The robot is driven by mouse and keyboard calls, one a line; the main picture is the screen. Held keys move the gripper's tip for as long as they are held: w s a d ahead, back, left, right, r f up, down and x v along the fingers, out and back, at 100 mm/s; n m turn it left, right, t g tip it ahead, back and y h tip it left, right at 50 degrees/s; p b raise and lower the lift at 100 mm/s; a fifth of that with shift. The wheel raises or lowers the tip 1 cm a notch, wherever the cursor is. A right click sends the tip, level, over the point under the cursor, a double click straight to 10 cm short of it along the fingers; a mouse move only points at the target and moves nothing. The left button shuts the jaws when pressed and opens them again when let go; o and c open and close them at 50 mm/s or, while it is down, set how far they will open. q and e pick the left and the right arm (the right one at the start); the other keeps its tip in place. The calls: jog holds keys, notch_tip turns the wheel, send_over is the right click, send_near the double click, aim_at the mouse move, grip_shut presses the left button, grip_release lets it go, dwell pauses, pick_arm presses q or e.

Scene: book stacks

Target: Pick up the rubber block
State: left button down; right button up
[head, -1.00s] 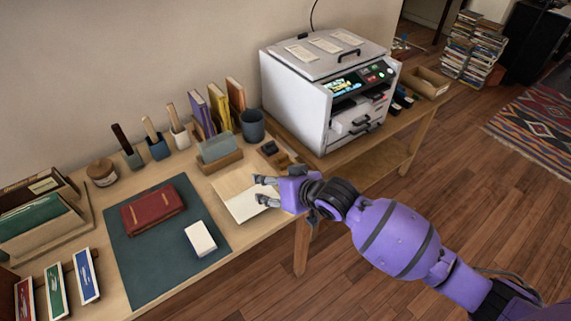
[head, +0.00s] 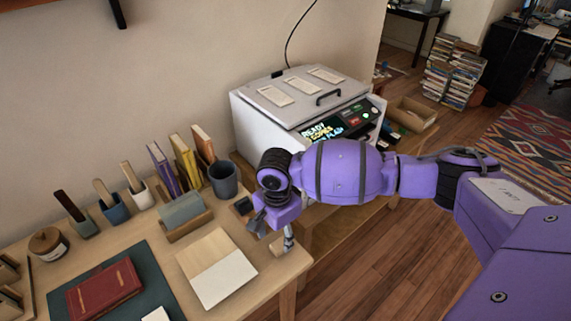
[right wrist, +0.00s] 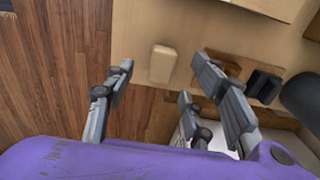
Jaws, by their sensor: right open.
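A small cream block (right wrist: 162,63), the likely rubber block, lies on the wooden table near its edge in the right wrist view. My right gripper (head: 273,234) is over the table's right end, fingers pointing down. In the right wrist view my right gripper (right wrist: 160,78) is open and empty, its fingers spread to either side of the block and apart from it. A white block (head: 156,314) on the dark mat is cut off by the head view's bottom edge. My left gripper is not in view.
A dark block (right wrist: 265,85) lies near the cream block. A blue-grey cup (head: 223,179), a card holder (head: 182,213) and a two-tone pad (head: 216,268) stand or lie close by. A copier (head: 262,113) is behind my arm. A red book (head: 104,289) lies on the mat.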

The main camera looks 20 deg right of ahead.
aim_at(280, 243)
jog(key=f, duration=0.5)
jog(key=shift+w+d, duration=0.3)
jog(key=shift+f+b, duration=0.3)
jog(key=shift+f, duration=0.05)
jog(key=shift+w+f, duration=0.1)
jog(key=shift+f, duration=0.05)
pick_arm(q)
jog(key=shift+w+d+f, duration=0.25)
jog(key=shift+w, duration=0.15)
pick_arm(e)
jog(key=c, duration=1)
